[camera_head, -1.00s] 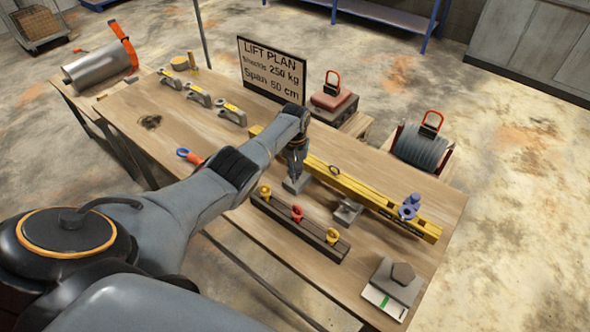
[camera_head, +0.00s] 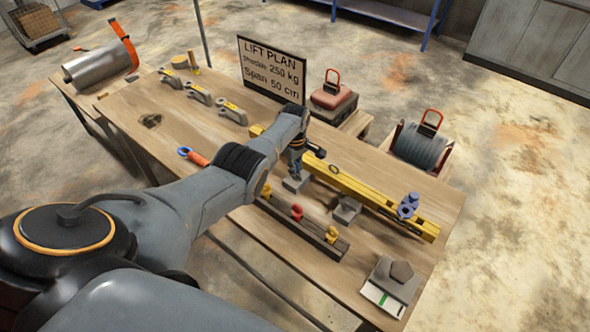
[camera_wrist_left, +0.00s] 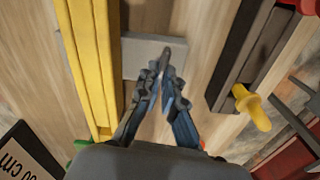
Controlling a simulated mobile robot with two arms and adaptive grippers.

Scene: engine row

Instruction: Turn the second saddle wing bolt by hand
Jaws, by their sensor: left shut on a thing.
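A yellow beam (camera_head: 350,185) lies across the table and also shows at the left of the wrist view (camera_wrist_left: 92,60). Two grey saddle blocks sit against its near side: one (camera_head: 295,185) under my left gripper and one (camera_head: 346,210) farther right. My left gripper (camera_head: 297,172) points down over the first of these. In the left wrist view its fingers (camera_wrist_left: 163,72) are shut on a small dark grey piece, seemingly the wing bolt (camera_wrist_left: 172,58), above the grey saddle plate (camera_wrist_left: 138,58). The fingers hide most of the bolt. My right gripper is out of view.
A dark rack (camera_head: 315,240) with yellow and red eye bolts lies near the front edge. A blue shackle (camera_head: 408,206) sits on the beam's right end. A lift plan sign (camera_head: 271,72) stands behind. A grey block (camera_head: 396,278) is at the right corner.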

